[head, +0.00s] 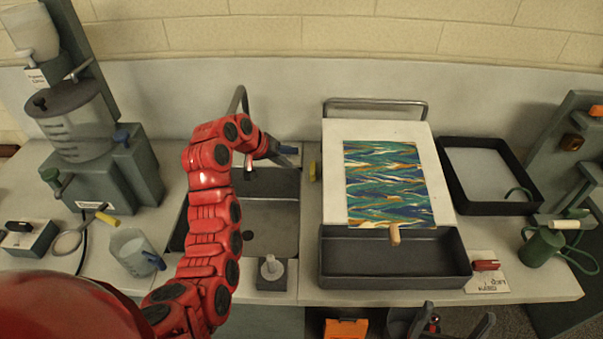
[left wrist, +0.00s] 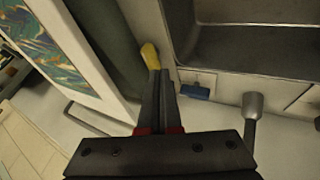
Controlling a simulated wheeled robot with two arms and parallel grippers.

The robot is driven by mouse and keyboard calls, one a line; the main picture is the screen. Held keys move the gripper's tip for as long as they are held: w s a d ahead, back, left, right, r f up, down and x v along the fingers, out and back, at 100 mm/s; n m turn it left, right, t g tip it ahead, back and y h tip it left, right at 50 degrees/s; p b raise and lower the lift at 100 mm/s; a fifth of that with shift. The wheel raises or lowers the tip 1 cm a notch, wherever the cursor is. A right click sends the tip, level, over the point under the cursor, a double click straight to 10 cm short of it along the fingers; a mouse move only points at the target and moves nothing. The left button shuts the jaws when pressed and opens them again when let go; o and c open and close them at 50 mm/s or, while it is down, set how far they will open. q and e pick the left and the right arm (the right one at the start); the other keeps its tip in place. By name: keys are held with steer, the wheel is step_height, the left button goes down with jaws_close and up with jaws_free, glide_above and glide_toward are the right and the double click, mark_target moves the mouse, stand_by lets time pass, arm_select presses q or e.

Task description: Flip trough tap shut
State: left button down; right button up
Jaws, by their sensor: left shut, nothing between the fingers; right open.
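A small yellow tap lever (head: 312,172) stands between the grey sink and the white marbling board; it also shows in the left wrist view (left wrist: 149,55). My left gripper (head: 297,160) is shut and empty, reaching over the back of the sink. In the left wrist view its fingertips (left wrist: 159,72) are right beside the yellow lever; whether they touch it I cannot tell. The tap's body is mostly hidden. The dark trough (head: 340,282) sits at the front of the board. My right gripper (head: 452,322) is open and empty at the bottom edge, below the counter.
A curved sink faucet (head: 240,100) rises behind the sink (head: 272,215). A blue handle (left wrist: 195,92) and a grey post (left wrist: 253,104) show in the left wrist view. The marbling board (head: 375,130) has a metal rail (head: 375,103) behind it. A black tray (head: 488,208) stands right.

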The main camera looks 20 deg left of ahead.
mark_target(313, 171)
arm_select(q)
steer(key=shift+p+x, duration=1.85)
steer(key=shift+x, duration=3.2)
steer(key=shift+d+r, duration=0.1)
steer(key=shift+d, duration=0.05)
steer(key=shift+s+d+n+y+p, duration=0.15)
steer(key=shift+n+y+p, duration=0.15)
steer(key=shift+n+p, duration=0.2)
steer(key=shift+n+t, duration=0.3)
